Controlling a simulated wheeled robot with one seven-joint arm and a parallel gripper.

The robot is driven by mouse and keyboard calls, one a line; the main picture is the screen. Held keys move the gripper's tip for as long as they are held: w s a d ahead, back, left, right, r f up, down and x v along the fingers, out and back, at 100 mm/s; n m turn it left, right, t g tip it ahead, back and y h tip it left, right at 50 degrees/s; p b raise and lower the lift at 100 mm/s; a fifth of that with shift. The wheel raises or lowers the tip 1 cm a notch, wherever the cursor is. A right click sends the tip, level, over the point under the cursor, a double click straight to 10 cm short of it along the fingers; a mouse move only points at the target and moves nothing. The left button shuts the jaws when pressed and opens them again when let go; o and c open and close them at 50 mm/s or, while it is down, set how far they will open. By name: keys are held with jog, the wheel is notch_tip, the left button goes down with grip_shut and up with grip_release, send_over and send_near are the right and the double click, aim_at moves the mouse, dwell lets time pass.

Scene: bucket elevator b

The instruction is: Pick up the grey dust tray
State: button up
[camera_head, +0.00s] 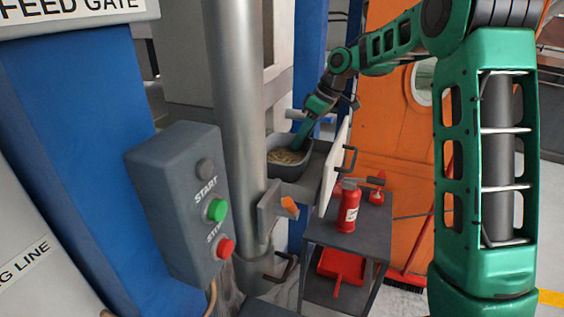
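A grey tray (295,172) with light brown grainy material in it shows in the head view, just right of the grey vertical pipe. My arm reaches across from the upper right, and my gripper (298,143) points down into the tray over the material. The fingertips are small and partly hidden at the tray, so I cannot tell whether they are open, shut or touching it.
A white panel (330,178) with a dark handle stands close right of the tray. A small dark table (365,232) holds a red extinguisher (349,210); a red pan (341,265) sits below. A grey control box (180,195) and the pipe (236,120) stand left.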

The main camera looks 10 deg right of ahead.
grip_shut()
dwell(1.4)
